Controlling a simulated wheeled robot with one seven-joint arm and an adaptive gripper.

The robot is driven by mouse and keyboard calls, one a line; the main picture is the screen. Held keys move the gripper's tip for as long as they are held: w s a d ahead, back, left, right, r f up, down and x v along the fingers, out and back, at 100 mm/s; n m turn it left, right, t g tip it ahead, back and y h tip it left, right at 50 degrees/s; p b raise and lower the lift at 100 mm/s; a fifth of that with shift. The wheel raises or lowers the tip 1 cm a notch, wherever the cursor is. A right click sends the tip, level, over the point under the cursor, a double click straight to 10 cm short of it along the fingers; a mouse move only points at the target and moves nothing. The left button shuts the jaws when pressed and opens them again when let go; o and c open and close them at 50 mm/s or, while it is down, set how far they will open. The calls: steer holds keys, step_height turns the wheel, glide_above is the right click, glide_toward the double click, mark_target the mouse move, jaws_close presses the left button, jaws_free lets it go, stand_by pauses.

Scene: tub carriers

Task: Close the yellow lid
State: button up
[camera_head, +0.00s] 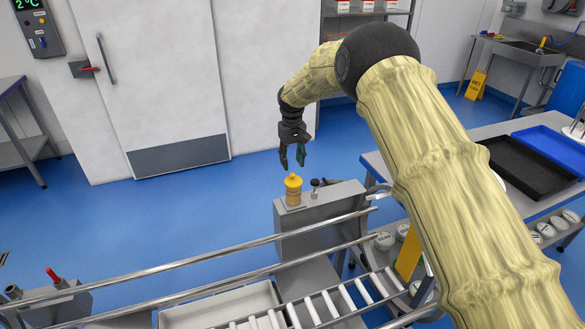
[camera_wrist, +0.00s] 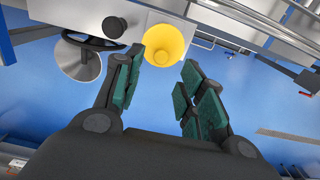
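A yellow knob-like lid (camera_head: 293,183) sits on a tan, ribbed round neck on top of a grey box-shaped housing (camera_head: 322,222) in the head view. In the wrist view the yellow lid (camera_wrist: 163,45) shows as a round yellow shape beyond my fingertips. I cannot tell whether it is seated fully or loose. My gripper (camera_head: 293,160) hangs above the lid, pointing down, with its fingers apart. In the wrist view my gripper (camera_wrist: 160,72) is open and empty, and no finger visibly touches the lid.
A black knob on a short stem (camera_head: 315,184) stands close right of the lid. Metal rails (camera_head: 200,275) and white rollers (camera_head: 325,303) run in front. A black tray (camera_head: 525,163) and a blue tray (camera_head: 555,147) lie on the right table.

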step_height(320, 180, up, 8)
steer(key=shift+f, duration=0.25)
